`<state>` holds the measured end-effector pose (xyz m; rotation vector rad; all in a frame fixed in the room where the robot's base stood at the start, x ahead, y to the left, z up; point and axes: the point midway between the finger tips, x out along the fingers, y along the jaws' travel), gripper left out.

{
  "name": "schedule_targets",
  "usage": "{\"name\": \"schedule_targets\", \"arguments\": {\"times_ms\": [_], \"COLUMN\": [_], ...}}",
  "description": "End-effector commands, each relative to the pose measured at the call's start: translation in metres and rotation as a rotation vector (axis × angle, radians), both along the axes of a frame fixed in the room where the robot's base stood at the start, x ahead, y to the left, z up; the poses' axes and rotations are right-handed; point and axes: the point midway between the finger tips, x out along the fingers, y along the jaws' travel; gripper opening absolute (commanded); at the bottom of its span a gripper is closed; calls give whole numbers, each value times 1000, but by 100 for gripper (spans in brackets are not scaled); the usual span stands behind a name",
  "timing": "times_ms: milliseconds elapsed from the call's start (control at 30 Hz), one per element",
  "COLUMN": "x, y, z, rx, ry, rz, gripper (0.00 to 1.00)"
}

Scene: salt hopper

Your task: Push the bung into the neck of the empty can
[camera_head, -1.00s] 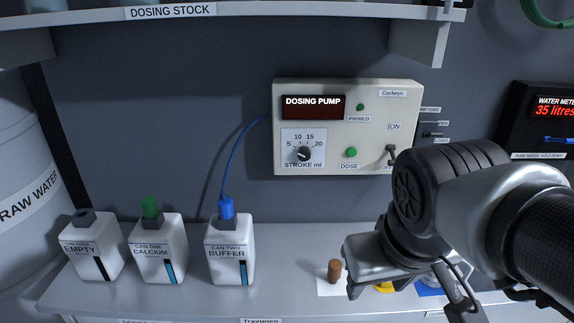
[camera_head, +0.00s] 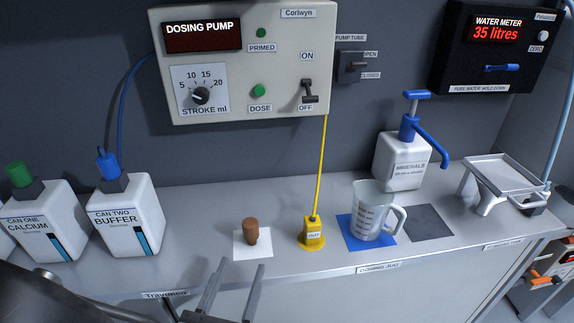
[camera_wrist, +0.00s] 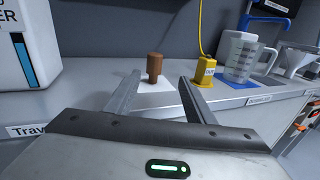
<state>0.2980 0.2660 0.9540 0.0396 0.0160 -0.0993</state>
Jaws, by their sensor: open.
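The brown bung (camera_head: 250,231) stands upright on a white square mat (camera_head: 253,247) on the bench. In the wrist view the bung (camera_wrist: 154,68) shows beyond and between my fingers. My gripper (camera_head: 238,275) is open and empty, in front of the mat near the bench's front edge, apart from the bung. It also shows in the wrist view (camera_wrist: 159,78). The empty can is not in view now; only a sliver of a white can shows at the far left edge, its label unreadable.
Can one (camera_head: 45,222), with a green cap, and can two (camera_head: 127,215), with a blue cap, stand left of the bung. The yellow outlet (camera_head: 312,233) and a clear jug (camera_head: 370,212) stand right of it. The dosing pump (camera_head: 245,65) hangs on the wall above.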

Motion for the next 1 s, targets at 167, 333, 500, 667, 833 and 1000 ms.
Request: {"name": "schedule_targets", "arguments": {"times_ms": [167,333,500,667,833,1000], "x": [-1,32,70,99,113,128], "y": [17,15,13,13,12,8], "z": [-9,-9,-8,-8,-8,-7], "rx": [-42,-42,-40,-39,-39,-41], "ry": [-19,-19,-18,-18,-17,-17], "rz": [82,77,75,78,78,76], "gripper": [49,49,49,49,49,49]}}
